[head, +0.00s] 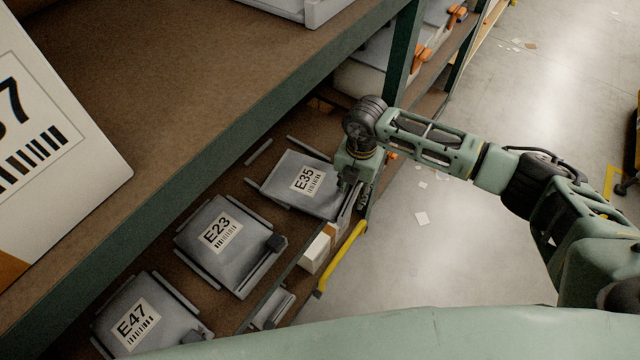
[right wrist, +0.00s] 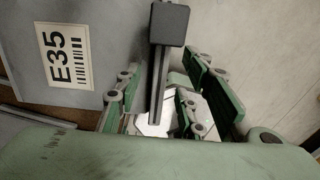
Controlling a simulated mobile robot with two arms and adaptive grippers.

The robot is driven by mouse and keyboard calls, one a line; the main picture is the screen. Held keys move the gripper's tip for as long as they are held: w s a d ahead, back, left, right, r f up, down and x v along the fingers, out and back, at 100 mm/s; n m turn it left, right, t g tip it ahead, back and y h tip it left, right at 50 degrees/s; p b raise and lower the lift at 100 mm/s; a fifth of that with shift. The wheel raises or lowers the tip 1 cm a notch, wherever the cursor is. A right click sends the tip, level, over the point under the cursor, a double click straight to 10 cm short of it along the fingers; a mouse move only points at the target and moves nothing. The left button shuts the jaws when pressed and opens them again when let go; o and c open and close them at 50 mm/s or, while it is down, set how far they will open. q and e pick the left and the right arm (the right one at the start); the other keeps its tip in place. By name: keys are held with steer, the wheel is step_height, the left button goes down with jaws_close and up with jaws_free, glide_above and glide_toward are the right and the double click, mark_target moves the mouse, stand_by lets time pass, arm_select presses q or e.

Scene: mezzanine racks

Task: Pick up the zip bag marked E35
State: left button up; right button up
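The zip bag marked E35 (head: 288,184) is a flat grey bag with a white label. It lies on the brown lower shelf in the head view. It also fills the upper left of the right wrist view (right wrist: 40,15). My right gripper (head: 350,187) is at the bag's right edge, pointing down. In the right wrist view its green fingers (right wrist: 165,95) are spread apart. A dark bar with a square black end (right wrist: 168,25) runs between them along the bag's edge, with gaps on both sides. My left gripper is not in view.
Similar bags marked E23 (head: 207,246) and E47 (head: 168,325) lie on the same shelf. A higher shelf (head: 200,75) with a green edge overhangs the left. A yellow bar (head: 342,258) and white box (head: 316,252) are near the shelf front. The aisle floor is open at right.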

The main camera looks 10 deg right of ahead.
steer(key=shift+f, duration=0.55)
jaws_close()
stand_by(0.5)
